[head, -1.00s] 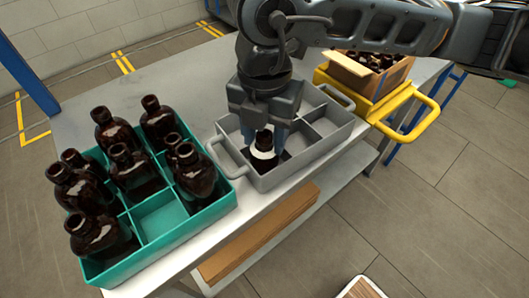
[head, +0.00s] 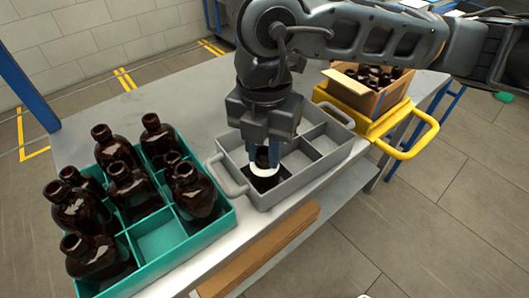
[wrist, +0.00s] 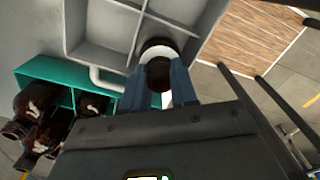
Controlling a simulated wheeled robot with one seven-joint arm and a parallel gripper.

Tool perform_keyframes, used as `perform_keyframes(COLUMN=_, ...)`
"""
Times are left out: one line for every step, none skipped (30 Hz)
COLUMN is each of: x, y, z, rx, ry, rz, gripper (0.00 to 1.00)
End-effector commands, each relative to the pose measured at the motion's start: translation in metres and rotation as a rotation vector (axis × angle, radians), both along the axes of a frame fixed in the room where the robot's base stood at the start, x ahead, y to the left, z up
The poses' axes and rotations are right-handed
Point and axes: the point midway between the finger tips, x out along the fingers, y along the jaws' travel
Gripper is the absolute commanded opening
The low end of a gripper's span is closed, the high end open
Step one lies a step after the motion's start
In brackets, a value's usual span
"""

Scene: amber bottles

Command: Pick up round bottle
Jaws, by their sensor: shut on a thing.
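My gripper (head: 263,153) points down over the near-left compartment of the grey divided crate (head: 300,185). Its blue fingers are shut on a dark amber bottle (head: 262,157) with a white band. The bottle's lower part is hidden by the crate wall and band, so I cannot tell whether it touches the crate floor. In the wrist view the bottle (wrist: 158,75) sits between the two fingers (wrist: 158,92), its white band showing around it. The other compartments in view look empty.
A teal crate (head: 190,240) with several amber bottles (head: 115,150) stands to the left, its near-right compartment empty. A cardboard box (head: 375,98) of bottles sits on a yellow carrier (head: 405,150) at the right. The grey table (head: 95,115) is clear behind the teal crate.

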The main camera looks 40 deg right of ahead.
Motion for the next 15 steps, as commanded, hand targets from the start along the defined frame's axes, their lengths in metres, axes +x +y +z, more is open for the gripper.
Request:
perform_keyframes(x=0.001, y=0.000, z=0.007, rx=-0.001, ry=-0.005, rz=0.002, gripper=0.00)
perform_keyframes(x=0.001, y=0.000, z=0.012, rx=-0.001, ry=-0.005, rz=0.001, gripper=0.00)
perform_keyframes(x=0.001, y=-0.001, z=0.018, rx=-0.002, ry=-0.007, rz=0.000, gripper=0.00)
perform_keyframes(x=0.001, y=-0.001, z=0.024, rx=-0.002, ry=-0.007, rz=0.001, gripper=0.00)
perform_keyframes(x=0.001, y=-0.001, z=0.029, rx=-0.002, ry=-0.007, rz=0.002, gripper=0.00)
perform_keyframes(x=-0.002, y=-0.009, z=0.031, rx=-0.001, ry=-0.006, rz=-0.004, gripper=0.00)
perform_keyframes(x=-0.004, y=-0.014, z=0.034, rx=-0.002, ry=-0.008, rz=-0.004, gripper=0.00)
perform_keyframes(x=-0.006, y=-0.019, z=0.037, rx=-0.002, ry=-0.008, rz=-0.004, gripper=0.00)
perform_keyframes(x=-0.009, y=-0.024, z=0.041, rx=-0.001, ry=-0.006, rz=-0.003, gripper=0.00)
perform_keyframes(x=-0.011, y=-0.029, z=0.044, rx=-0.002, ry=-0.008, rz=-0.004, gripper=0.00)
perform_keyframes(x=-0.013, y=-0.033, z=0.047, rx=-0.001, ry=-0.007, rz=-0.004, gripper=0.00)
perform_keyframes(x=-0.015, y=-0.039, z=0.051, rx=-0.001, ry=-0.009, rz=-0.004, gripper=0.00)
perform_keyframes(x=-0.018, y=-0.044, z=0.054, rx=-0.002, ry=-0.008, rz=-0.004, gripper=0.00)
perform_keyframes(x=-0.020, y=-0.048, z=0.057, rx=-0.001, ry=-0.007, rz=-0.004, gripper=0.00)
perform_keyframes(x=-0.022, y=-0.055, z=0.062, rx=-0.001, ry=-0.009, rz=-0.005, gripper=0.00)
